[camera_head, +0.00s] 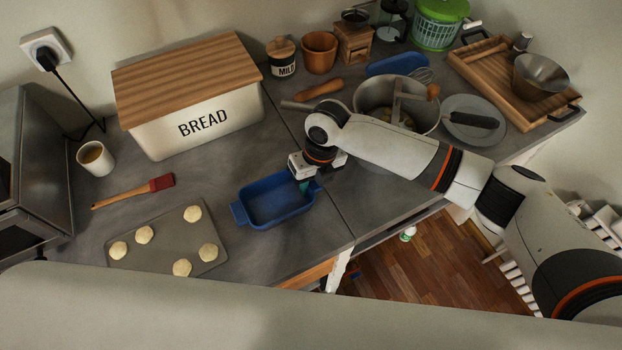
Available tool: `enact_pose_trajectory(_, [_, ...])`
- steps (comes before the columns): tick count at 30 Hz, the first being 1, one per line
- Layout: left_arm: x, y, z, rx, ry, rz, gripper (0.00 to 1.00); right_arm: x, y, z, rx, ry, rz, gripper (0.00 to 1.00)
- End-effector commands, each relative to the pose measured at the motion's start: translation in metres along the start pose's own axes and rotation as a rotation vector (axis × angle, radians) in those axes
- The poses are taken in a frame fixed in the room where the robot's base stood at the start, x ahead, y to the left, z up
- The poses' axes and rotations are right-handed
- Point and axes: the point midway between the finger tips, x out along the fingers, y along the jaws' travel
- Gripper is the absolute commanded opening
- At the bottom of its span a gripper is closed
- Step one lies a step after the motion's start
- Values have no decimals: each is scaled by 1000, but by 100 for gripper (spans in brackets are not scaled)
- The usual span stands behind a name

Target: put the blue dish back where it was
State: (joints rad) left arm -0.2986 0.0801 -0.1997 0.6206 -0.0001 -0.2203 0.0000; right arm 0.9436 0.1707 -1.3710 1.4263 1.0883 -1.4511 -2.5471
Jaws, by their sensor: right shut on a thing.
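The blue dish (273,206) is a rectangular dish with small end handles, at the middle front of the counter between the baking tray and the pot. It looks level and empty. My right gripper (304,184) comes down over its back right side and is shut on the dish near the rim. I cannot tell whether the dish touches the counter or hangs just above it. My left gripper is not in view.
A baking tray (167,262) with several dough pieces lies left of the dish, with a brush (135,190) behind it. Behind stand a bread box (205,128) and a large pot (366,92). Another blue, flat object (397,64) lies behind the pot. The counter's front edge is close.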

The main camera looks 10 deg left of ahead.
Motion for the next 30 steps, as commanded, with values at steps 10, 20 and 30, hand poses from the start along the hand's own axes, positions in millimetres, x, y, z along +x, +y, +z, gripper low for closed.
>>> enact_pose_trajectory(10, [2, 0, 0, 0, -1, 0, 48, 1, 0, 0, 0, 1, 0, 41])
enact_pose_trajectory(20, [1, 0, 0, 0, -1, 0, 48, 0, 0, 0, 1, 1, 0, 48])
enact_pose_trajectory(30, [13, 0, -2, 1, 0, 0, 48, -49, 1, -2, 0, 6, 0, 48])
